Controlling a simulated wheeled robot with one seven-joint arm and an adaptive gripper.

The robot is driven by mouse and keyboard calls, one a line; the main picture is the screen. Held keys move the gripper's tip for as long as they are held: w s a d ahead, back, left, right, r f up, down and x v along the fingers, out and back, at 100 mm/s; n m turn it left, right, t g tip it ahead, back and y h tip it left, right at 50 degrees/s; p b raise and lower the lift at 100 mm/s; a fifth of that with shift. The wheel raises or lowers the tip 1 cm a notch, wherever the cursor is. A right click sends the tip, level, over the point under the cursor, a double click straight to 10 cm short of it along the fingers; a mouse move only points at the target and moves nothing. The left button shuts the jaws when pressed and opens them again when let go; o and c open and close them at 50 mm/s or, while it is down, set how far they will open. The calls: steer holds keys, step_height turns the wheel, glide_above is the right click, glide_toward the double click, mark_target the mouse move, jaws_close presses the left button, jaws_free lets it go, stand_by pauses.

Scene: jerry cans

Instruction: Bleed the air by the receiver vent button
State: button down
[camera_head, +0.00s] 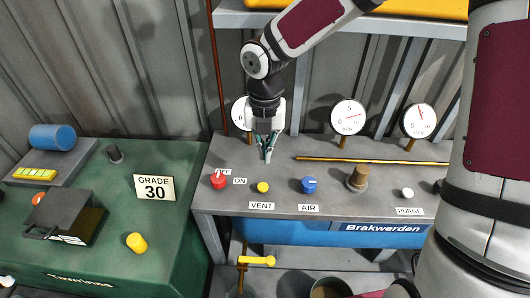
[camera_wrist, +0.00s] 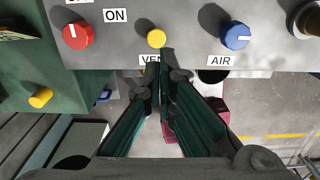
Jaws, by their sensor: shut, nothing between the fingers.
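The yellow vent button (camera_head: 263,187) sits on the grey bench panel above the VENT label (camera_head: 262,206). It also shows in the wrist view (camera_wrist: 156,38), just beyond my fingertips. My gripper (camera_head: 267,158) is shut and empty, pointing down above the panel, behind and slightly right of the button in the head view. In the wrist view the closed fingertips (camera_wrist: 160,58) lie just below the button and partly cover the VENT label. I cannot tell whether they touch the button.
A red knob (camera_head: 218,181) with an ON label stands left of the button, and a blue AIR knob (camera_head: 309,185) stands right. A brown post (camera_head: 357,178), white PURGE button (camera_head: 407,193) and brass rod (camera_head: 370,160) are farther right. Dial gauges (camera_head: 348,117) rise behind.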

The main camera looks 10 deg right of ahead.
mark_target(265, 186)
step_height(265, 186, down, 11)
steer(key=shift+f, duration=0.2)
stand_by(0.4)
